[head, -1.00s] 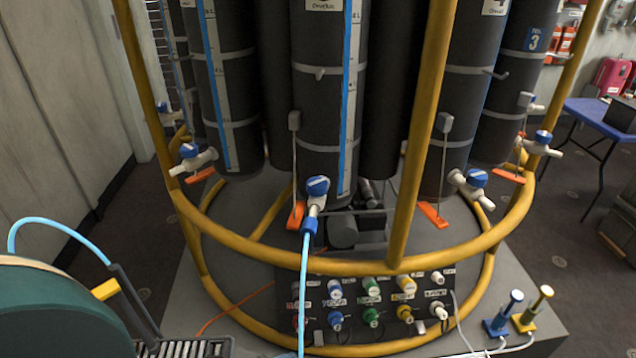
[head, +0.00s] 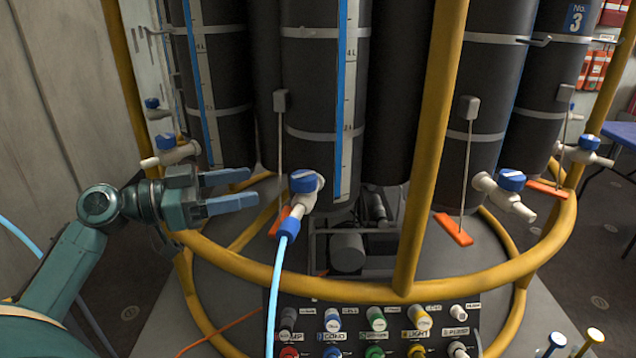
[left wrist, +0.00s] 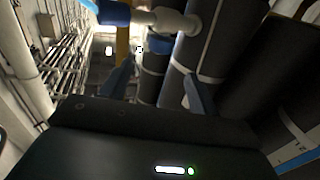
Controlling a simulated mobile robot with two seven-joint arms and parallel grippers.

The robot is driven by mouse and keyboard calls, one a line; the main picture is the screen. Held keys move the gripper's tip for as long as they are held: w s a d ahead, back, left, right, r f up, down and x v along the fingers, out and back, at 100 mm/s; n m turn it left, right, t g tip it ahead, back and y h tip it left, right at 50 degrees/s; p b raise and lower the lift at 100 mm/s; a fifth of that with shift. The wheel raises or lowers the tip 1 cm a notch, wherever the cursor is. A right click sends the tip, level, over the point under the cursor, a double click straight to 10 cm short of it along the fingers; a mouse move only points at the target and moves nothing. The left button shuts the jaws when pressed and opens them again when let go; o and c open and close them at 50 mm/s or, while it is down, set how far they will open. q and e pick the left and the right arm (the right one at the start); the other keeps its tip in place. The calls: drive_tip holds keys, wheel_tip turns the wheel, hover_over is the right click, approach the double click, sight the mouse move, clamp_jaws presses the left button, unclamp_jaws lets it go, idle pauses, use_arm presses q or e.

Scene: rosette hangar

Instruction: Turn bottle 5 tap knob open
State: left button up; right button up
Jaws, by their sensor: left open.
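The middle grey bottle (head: 325,120) has a white tap with a blue knob (head: 303,181) and a pale blue hose (head: 278,270) on its outlet. Another tap with a blue knob (head: 165,142) is on the bottle at the left. No number 5 is readable, so I cannot tell which tap is bottle 5's. My left gripper (head: 252,190) is open and empty, its blue fingers pointing right, just left of the middle knob and apart from it. In the left wrist view its fingers (left wrist: 157,80) are spread, with a white tap (left wrist: 165,20) beyond them at the top.
A yellow ring frame (head: 330,284) with upright posts (head: 437,130) surrounds the bottles. Two more taps (head: 512,180) (head: 588,143) are at the right. A panel of coloured connectors (head: 377,320) is low in front. Orange tabs on thin rods (head: 453,229) hang beside the bottles.

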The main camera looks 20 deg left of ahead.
sight(316, 174)
use_arm(q)
drive_tip(key=p+x, duration=0.4)
drive_tip(key=x, duration=0.7)
drive_tip(key=shift+w+d+r, duration=0.15)
drive_tip(key=shift+w, duration=0.05)
drive_tip(key=shift+w+d, duration=0.4)
drive_tip(key=shift+d, duration=0.05)
drive_tip(key=shift+w+d, duration=0.1)
use_arm(e)
drive_tip(key=shift+s+d+r+n, duration=0.1)
drive_tip(key=shift+r+n, duration=0.1)
drive_tip(key=shift+r, duration=0.4)
drive_tip(key=shift+s+d+r+n, duration=0.1)
drive_tip(key=shift+r+n, duration=0.1)
drive_tip(key=shift+r, duration=0.35)
